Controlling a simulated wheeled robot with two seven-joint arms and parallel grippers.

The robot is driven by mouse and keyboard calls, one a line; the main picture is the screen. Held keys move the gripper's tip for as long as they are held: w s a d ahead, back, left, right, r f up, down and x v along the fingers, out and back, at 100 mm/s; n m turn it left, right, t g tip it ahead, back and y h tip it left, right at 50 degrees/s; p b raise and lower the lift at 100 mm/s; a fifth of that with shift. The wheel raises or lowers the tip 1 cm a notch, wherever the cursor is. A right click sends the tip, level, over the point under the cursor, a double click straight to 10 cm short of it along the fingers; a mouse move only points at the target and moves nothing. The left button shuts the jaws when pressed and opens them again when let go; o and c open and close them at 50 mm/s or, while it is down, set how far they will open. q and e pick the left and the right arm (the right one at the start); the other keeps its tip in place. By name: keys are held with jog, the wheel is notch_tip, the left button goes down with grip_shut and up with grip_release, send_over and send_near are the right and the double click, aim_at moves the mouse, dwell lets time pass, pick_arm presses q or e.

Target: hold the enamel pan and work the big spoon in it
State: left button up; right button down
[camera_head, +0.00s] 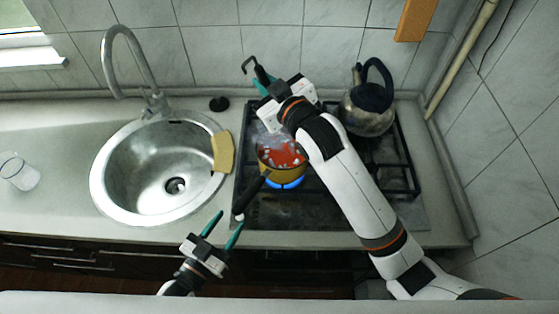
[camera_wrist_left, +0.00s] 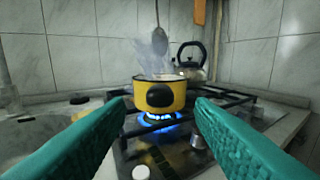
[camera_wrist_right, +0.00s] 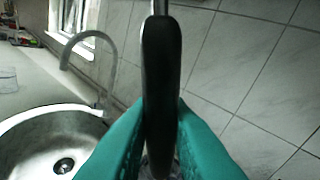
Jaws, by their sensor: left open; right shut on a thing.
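The yellow enamel pan (camera_head: 288,176) sits on a lit burner with red contents and steam rising. Its black handle (camera_head: 249,197) points toward the front left. In the left wrist view, the pan (camera_wrist_left: 142,91) is straight ahead, handle end facing me. My left gripper (camera_head: 231,219) is open and empty, just short of the handle end. My right gripper (camera_head: 264,87) is shut on the black handle of the big spoon (camera_wrist_right: 162,70), behind and above the pan. The spoon's bowl (camera_wrist_left: 158,34) hangs above the pan in the left wrist view; in the head view it is hidden.
A kettle (camera_head: 366,119) stands at the back right of the stove (camera_head: 410,172), beside my right arm. A sink (camera_head: 110,180) lies left, with a yellow cloth or sponge (camera_head: 222,150) on its rim. A glass (camera_head: 22,175) stands at the far left.

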jog(key=shift+r, duration=0.25)
jog(key=shift+r+p, duration=0.45)
jog(key=shift+p, duration=0.25)
pick_arm(q)
jog(key=s+a+r, duration=0.1)
jog(key=s+r, duration=0.2)
jog(key=r, duration=0.3)
jog(key=shift+s+a, duration=0.2)
jog(key=shift+a, duration=0.2)
